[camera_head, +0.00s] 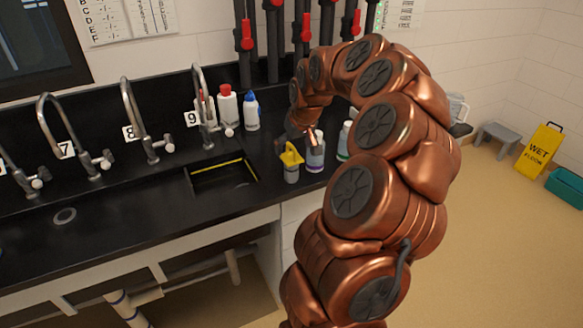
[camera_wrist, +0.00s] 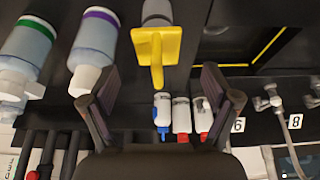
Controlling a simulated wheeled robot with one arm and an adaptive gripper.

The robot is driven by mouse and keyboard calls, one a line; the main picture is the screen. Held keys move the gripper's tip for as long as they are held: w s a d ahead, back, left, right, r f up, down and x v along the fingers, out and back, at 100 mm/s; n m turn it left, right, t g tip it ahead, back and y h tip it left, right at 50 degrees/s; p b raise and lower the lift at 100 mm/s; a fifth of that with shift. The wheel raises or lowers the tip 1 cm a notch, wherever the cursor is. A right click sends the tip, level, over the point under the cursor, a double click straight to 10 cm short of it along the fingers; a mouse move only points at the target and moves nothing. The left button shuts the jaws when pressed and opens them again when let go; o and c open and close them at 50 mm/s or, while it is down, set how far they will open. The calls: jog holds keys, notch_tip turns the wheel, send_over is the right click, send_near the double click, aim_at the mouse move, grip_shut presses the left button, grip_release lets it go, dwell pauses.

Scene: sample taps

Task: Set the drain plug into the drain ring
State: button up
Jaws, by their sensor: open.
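The yellow-topped piece with a grey cylindrical body (camera_head: 291,172), which looks like the drain plug, stands upright on the black counter just right of the sink opening. Its yellow handle (camera_wrist: 157,48) shows between my fingers in the wrist view, with part of the grey body above it in the picture. My gripper (camera_wrist: 160,78) is open, with one finger on each side of the handle and gaps to both. Contact is not visible. A grey ring with a dark centre (camera_head: 65,216), which looks like the drain ring, lies at the left of the counter.
Two bottles, one purple-banded (camera_head: 316,158) and one green-banded (camera_head: 344,142), stand close right of the plug. Red-capped (camera_head: 227,106) and blue-capped (camera_head: 251,112) bottles stand behind. Several curved taps (camera_head: 136,115) line the back. The sink opening (camera_head: 218,178) separates plug and ring.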

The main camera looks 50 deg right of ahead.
aim_at(292, 157)
jog(key=shift+s+p+x, duration=0.15)
jog(key=shift+p+x, duration=0.55)
jog(key=shift+x, duration=0.75)
jog(key=shift+s+p+x, duration=0.15)
jog(key=shift+p+x, duration=0.5)
jog(key=shift+x, duration=0.85)
jog(key=shift+d+f, duration=0.1)
jog(key=c, duration=1.6)
